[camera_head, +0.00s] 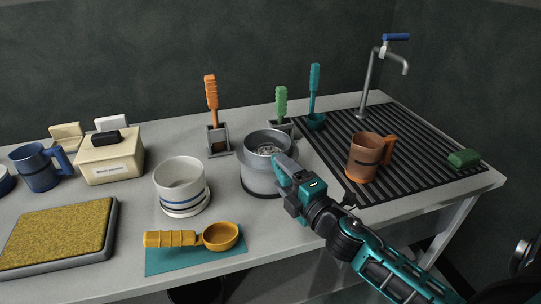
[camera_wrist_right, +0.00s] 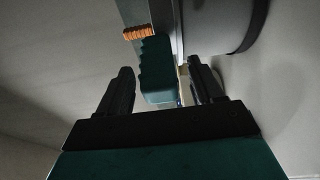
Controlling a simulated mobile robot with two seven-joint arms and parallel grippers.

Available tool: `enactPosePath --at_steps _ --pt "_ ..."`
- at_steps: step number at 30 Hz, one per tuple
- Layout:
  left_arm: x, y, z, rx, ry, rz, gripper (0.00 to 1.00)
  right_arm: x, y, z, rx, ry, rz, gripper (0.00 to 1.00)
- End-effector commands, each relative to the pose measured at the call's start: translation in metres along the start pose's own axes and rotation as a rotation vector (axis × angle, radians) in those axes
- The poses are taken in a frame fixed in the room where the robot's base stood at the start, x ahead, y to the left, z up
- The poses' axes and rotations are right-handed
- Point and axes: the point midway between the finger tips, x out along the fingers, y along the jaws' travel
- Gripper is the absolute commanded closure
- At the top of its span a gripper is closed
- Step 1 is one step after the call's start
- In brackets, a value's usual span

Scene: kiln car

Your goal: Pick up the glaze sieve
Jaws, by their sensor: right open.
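A round grey metal vessel (camera_head: 262,178) stands near the middle of the counter. A grey perforated or mesh piece (camera_head: 268,149) shows inside its rim; I take this as the glaze sieve. A teal ridged handle (camera_wrist_right: 157,68) runs beside the vessel in the right wrist view, and also shows at its right rim in the head view (camera_head: 284,163). My right gripper (camera_head: 294,186) is at the vessel's right side. It is open, with its fingers on either side of the handle; contact cannot be told. My left gripper is not in view.
A brown mug (camera_head: 364,158) stands right on the ribbed drainer (camera_head: 430,165). A white pot (camera_head: 180,182) stands left, behind an orange scoop (camera_head: 221,236) on a teal cloth. Orange (camera_head: 211,97), green (camera_head: 281,100) and teal (camera_head: 314,84) handled tools stand behind.

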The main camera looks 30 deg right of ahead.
Motion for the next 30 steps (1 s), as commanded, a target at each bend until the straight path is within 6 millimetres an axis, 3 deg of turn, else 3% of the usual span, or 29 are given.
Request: enactPosePath --at_steps 4,13,30 --pt "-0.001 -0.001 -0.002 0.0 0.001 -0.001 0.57 0.015 0.001 0.0 0.001 0.0 0.0 0.34" --pt "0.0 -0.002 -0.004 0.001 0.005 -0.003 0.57 0.017 0.0 0.0 0.001 0.001 -0.001 0.34" --pt "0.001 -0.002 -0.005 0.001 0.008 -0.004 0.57 0.017 0.0 0.0 0.001 0.001 -0.002 0.89"
